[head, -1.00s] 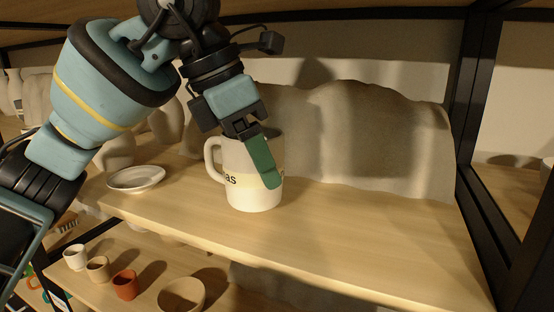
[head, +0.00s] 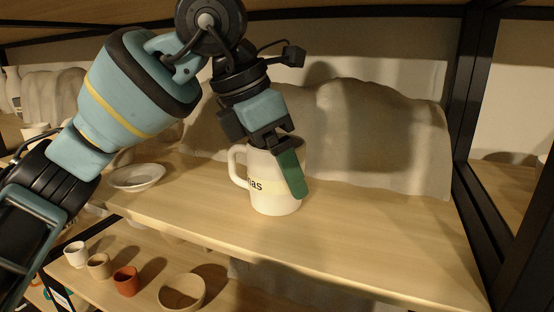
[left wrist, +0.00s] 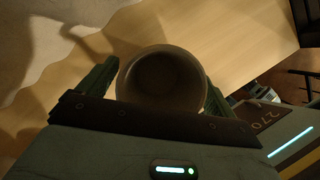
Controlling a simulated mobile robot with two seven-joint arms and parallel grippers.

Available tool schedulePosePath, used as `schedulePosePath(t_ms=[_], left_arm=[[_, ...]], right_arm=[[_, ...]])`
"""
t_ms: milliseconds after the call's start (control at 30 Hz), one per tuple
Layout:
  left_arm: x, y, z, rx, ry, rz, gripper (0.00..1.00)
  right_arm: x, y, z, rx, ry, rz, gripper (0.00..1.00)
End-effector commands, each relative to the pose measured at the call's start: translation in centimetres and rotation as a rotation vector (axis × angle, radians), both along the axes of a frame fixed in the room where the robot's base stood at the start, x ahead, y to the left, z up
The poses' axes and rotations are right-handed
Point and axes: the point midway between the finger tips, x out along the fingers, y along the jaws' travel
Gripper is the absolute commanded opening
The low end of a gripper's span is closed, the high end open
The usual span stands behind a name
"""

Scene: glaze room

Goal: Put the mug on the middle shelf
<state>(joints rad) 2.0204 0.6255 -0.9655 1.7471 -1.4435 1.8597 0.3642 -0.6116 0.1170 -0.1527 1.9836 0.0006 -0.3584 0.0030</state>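The mug (head: 262,200) is cream-white with a band and dark lettering. In the head view it is upright at or just above the wooden middle shelf board (head: 370,240); I cannot tell if its base touches. Its handle points left. My left gripper (head: 284,168) reaches down from above with its green fingers on either side of the mug body and is shut on it. In the left wrist view the round mug opening (left wrist: 162,80) sits between the two fingers. My right gripper is not in view.
A white dish (head: 136,177) lies left of the mug. A large grey, lumpy form (head: 375,135) stands behind. Black posts frame the right side. The lower shelf holds small cups (head: 126,281) and a bowl (head: 181,292). The board right of the mug is clear.

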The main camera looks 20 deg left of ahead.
Motion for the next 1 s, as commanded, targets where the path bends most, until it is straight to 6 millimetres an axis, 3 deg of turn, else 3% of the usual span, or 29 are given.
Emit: schedulePosePath(t_ms=[200, 367, 700, 1000], left_arm=[[0.0, 0.0, 0.2, 0.000, 0.000, 0.000, 0.92], [-0.3, 0.3, 1.4, -0.002, -0.001, 0.000, 0.92], [-4.9, 5.4, 1.1, 0.000, 0.002, 0.004, 0.92], [-7.9, 8.5, 1.3, 0.000, 0.002, 0.001, 0.92]], right_arm=[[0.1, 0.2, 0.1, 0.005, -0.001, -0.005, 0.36], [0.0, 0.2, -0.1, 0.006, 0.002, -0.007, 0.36], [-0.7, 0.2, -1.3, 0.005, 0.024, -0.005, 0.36], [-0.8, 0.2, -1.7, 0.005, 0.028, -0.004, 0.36]])
